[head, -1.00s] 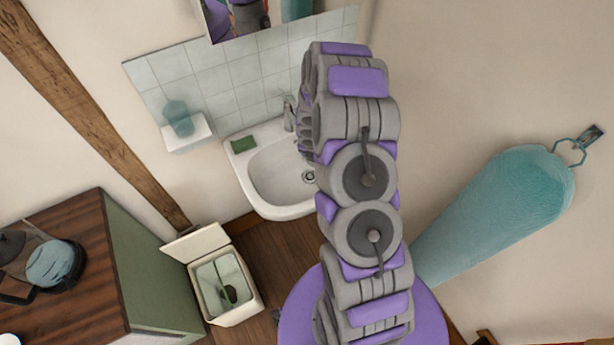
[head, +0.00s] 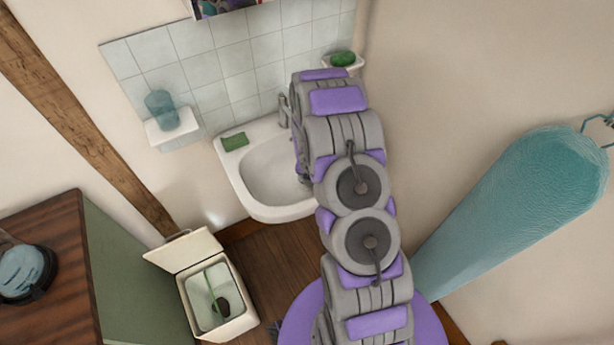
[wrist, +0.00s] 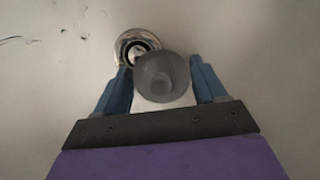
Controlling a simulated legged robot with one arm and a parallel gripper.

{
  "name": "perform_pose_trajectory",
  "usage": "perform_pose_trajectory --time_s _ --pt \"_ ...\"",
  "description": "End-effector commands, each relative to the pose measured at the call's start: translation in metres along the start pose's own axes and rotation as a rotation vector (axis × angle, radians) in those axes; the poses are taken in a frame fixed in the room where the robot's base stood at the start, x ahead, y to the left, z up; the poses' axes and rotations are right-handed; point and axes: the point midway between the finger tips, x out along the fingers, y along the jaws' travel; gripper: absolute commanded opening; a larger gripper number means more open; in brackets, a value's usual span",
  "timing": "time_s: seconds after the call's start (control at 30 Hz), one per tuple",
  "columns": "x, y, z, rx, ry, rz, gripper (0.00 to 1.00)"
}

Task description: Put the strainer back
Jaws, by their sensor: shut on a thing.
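In the wrist view my gripper (wrist: 163,88) has its two blue fingers on either side of a round grey strainer (wrist: 162,77) and is shut on it. The metal drain ring (wrist: 131,44) of the sink lies just beyond the strainer, up and to the left, and the strainer partly overlaps it in the picture. I cannot tell the height of the strainer above the basin. In the head view the white sink (head: 268,172) is partly covered by my arm. My gripper and the strainer are hidden there.
A faucet (head: 284,110) stands at the back of the sink, close to my arm. A green soap bar (head: 235,142) lies on its left rim. An open bin (head: 214,297) stands below left. A teal ironing board (head: 520,210) leans at right.

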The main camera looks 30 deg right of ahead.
Motion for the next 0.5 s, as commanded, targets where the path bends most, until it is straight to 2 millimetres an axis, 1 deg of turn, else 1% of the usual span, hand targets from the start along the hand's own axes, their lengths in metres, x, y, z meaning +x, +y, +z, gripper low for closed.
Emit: perform_pose_trajectory --time_s 0.03,0.07,0.13,0.27,0.4,0.5 --pt "0.007 0.000 -0.002 -0.001 0.000 0.001 0.26" --pt "0.008 0.000 -0.002 -0.001 0.000 0.001 0.26" --pt "0.004 0.004 0.000 -0.001 0.001 0.003 0.26" --pt "0.003 0.007 0.003 -0.002 0.002 0.004 0.26" --pt "0.002 0.016 0.012 0.001 0.000 0.006 0.26" --pt "0.006 0.022 0.018 0.002 0.000 0.004 0.26"
